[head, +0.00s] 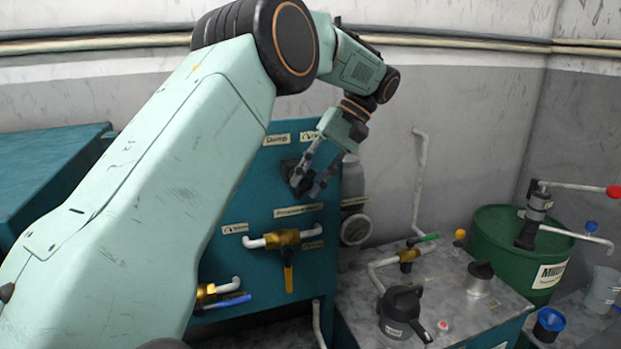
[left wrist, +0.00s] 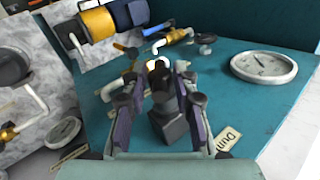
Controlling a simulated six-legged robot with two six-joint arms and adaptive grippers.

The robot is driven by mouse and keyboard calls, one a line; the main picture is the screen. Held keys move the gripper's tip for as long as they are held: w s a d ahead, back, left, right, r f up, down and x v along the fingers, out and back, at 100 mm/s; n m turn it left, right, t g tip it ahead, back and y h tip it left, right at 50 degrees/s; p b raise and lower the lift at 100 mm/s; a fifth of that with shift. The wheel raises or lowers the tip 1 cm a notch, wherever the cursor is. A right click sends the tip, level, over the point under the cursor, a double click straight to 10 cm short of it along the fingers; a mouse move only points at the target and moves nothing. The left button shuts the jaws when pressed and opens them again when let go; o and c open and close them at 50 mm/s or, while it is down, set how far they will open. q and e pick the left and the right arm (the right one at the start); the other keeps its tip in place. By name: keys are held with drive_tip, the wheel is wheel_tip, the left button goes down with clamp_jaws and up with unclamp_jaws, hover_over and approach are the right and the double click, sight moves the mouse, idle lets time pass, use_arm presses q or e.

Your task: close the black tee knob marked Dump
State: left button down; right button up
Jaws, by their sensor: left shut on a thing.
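The black tee knob (left wrist: 166,100) sits on a dark square base on the teal panel, beside the Dump label (left wrist: 228,139). In the head view the Dump label (head: 276,140) is on the panel's upper part, and the knob (head: 289,168) is partly hidden by my gripper. My left gripper (head: 306,184) reaches down to the panel from above right. In the left wrist view its fingers (left wrist: 160,80) stand on both sides of the knob and are shut on it. The exact finger contact is hard to see. My right gripper is in neither view.
Below the knob, a brass valve with a yellow handle (head: 288,277) is on the teal panel (head: 235,265). A round gauge (left wrist: 263,66) is near the knob. A metal-topped tank (head: 445,290) and green drum (head: 490,235) stand to the right. My left arm hides much of the panel's left.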

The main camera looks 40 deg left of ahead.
use_arm(q)
drive_tip(key=c, duration=1.4)
unclamp_jaws()
drive_tip(key=shift+a, duration=0.1)
drive_tip(key=o, duration=0.3)
drive_tip(key=shift+w+a, duration=0.1)
drive_tip(key=shift+o, duration=0.2)
drive_tip(key=shift+t, duration=0.3)
